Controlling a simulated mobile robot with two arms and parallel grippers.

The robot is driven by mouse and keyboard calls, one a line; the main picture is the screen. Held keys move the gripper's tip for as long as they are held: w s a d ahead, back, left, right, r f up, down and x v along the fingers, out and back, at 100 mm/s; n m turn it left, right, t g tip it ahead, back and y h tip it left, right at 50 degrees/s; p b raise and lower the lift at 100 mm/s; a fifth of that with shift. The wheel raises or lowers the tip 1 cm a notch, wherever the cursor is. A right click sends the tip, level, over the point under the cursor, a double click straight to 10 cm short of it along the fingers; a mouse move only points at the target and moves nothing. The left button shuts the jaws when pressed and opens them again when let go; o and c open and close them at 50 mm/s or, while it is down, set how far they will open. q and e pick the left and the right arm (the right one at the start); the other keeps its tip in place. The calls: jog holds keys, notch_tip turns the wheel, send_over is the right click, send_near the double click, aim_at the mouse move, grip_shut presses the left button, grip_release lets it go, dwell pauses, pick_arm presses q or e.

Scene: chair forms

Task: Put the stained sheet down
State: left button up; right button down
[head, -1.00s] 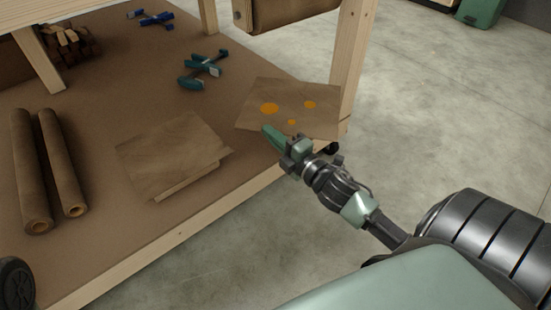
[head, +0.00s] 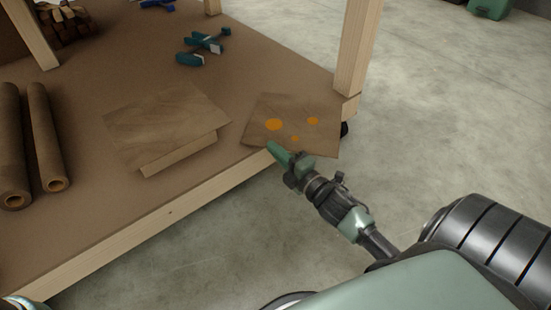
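The stained sheet (head: 297,138) is brown with a few orange spots. It is at the front right corner of the low brown shelf (head: 110,225), and its near right part juts past the wooden front edge. My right gripper (head: 274,149) is at the sheet's near edge and looks shut on it; the fingertips partly cover that edge. I cannot tell whether the sheet touches the shelf.
A plain brown sheet (head: 165,118) lies left of the stained one, with a pale wooden strip (head: 180,154) at its near edge. Two brown rolls (head: 46,140) lie farther left. Teal clamps (head: 203,46) lie behind. A wooden post (head: 357,48) stands at the right corner.

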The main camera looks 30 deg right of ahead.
jog(key=shift+f, duration=0.5)
jog(key=shift+f, duration=0.2)
jog(key=c, duration=1.7)
grip_release()
